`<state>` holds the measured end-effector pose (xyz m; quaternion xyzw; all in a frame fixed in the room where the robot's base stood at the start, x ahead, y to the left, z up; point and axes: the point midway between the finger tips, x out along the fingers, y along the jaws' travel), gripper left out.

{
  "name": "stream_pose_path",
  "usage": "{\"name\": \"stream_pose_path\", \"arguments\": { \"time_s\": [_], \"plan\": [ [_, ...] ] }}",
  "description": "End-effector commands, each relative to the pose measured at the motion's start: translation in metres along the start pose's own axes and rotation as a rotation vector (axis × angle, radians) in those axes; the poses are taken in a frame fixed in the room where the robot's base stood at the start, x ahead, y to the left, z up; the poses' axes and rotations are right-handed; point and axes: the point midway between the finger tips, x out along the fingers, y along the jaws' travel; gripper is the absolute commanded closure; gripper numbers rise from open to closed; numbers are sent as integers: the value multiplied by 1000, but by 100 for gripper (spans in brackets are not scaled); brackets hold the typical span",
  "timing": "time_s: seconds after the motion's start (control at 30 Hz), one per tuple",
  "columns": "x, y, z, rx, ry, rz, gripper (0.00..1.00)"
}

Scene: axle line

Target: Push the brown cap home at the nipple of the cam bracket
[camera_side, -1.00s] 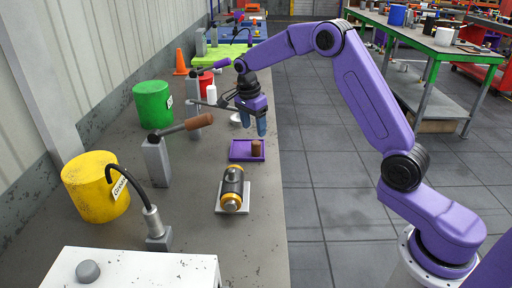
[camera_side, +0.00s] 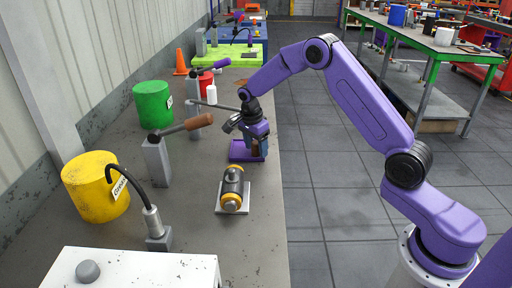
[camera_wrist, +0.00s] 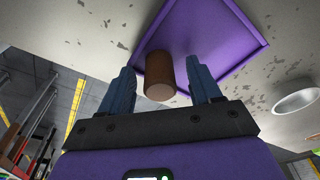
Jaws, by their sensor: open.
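The brown cap (camera_wrist: 160,78) stands in the shallow purple tray (camera_wrist: 215,35). In the wrist view it lies between the two blue fingers of my gripper (camera_wrist: 163,88), with a gap showing toward the right finger. My gripper (camera_side: 256,148) is open and low over the tray (camera_side: 238,152) in the side view, where the fingers largely hide the cap. The cam bracket (camera_side: 232,188), a dark cylinder with yellow end rings, lies on a white plate (camera_side: 248,197) in front of the tray. Its nipple is too small to make out.
A lever with a brown handle (camera_side: 198,122) stands on a grey post (camera_side: 156,162) left of the tray. A yellow bucket (camera_side: 95,187), a green bucket (camera_side: 153,103) and a grease hose (camera_side: 135,185) stand further left. A white bowl (camera_wrist: 296,101) lies beside the tray.

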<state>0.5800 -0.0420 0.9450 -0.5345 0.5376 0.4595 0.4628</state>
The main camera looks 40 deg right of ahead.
Motion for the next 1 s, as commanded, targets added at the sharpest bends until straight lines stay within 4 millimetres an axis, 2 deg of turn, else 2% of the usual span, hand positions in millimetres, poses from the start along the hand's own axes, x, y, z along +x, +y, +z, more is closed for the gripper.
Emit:
{"name": "stream_pose_path", "arguments": {
  "time_s": [0.03,0.07,0.2,0.23,0.67,0.9,1.0],
  "plan": [
    [0,0,0,0,0,0,37],
    [0,0,0,0,0,0,43],
    [0,0,0,0,0,0,89],
    [0,0,0,0,0,0,96],
    [-6,0,-1,0,0,0,96],
    [-35,-1,-5,1,0,-5,96],
    [-46,11,-6,0,0,-1,96]
  ]
}}
